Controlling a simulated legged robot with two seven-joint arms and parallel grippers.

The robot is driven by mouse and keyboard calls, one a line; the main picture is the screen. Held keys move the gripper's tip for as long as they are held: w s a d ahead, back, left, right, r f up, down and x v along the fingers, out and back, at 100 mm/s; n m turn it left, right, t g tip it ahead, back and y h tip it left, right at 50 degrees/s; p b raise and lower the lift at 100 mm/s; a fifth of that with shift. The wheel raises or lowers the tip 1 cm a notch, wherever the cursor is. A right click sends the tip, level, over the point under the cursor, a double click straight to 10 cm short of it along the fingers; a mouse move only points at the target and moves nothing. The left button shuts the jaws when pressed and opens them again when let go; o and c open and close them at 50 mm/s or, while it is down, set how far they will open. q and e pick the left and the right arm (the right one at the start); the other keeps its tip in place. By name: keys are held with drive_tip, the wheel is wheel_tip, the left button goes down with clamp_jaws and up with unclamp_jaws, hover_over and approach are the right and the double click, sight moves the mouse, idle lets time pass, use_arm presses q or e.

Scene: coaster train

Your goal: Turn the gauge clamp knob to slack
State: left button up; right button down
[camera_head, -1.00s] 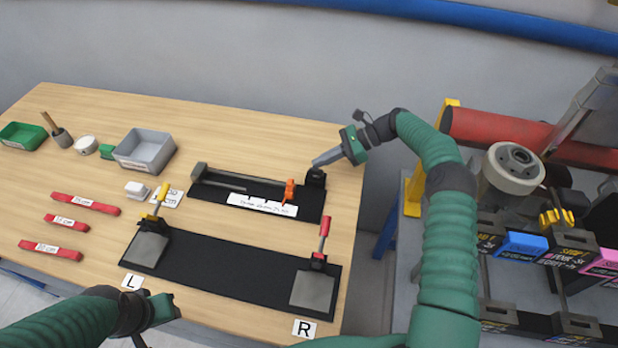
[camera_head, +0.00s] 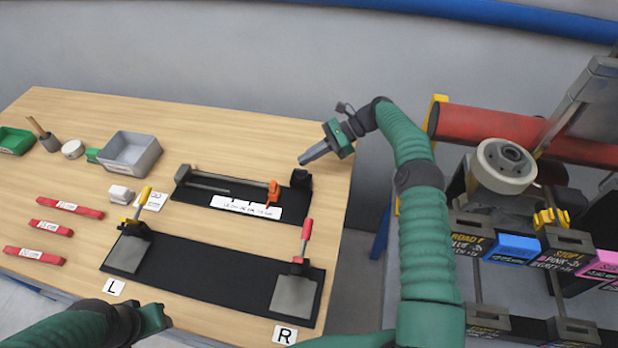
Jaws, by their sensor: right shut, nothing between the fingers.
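The gauge is a dark board (camera_head: 213,199) with a grey rail (camera_head: 225,182), a white scale strip (camera_head: 245,207) and an orange clamp piece (camera_head: 273,192) on the rail. A black block (camera_head: 301,179) stands at the gauge's right end; which part is the clamp knob, and how it is turned, I cannot tell. My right gripper (camera_head: 302,160) is shut and empty, its tips pointing down-left just behind and above the black block, apart from it. My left gripper (camera_head: 166,318) is low at the table's front edge; its fingers are too unclear to judge.
A black base (camera_head: 205,266) with a yellow-handled clamp (camera_head: 141,203) and a red-handled clamp (camera_head: 306,237) lies in front of the gauge. Red bars (camera_head: 68,208), a grey bin (camera_head: 130,153) and a green tray (camera_head: 14,141) are left. A cluttered rack (camera_head: 512,246) stands right.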

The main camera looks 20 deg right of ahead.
drive_tip(key=shift+w, duration=0.15)
drive_tip(key=shift+w+a, duration=0.1)
drive_tip(key=shift+a, duration=0.2)
drive_tip(key=shift+a+r, duration=0.2)
drive_tip(key=shift+a, duration=0.6)
drive_tip(key=shift+d+f, duration=0.15)
drive_tip(key=shift+d, duration=0.4)
drive_tip(key=shift+a+r, duration=0.2)
drive_tip(key=shift+a, duration=0.35)
drive_tip(key=shift+a+p, duration=0.3)
drive_tip(key=shift+p, duration=0.3)
drive_tip(key=shift+a, duration=0.2)
use_arm(q)
drive_tip(key=shift+a+r, duration=0.4)
drive_tip(key=shift+r, duration=0.25)
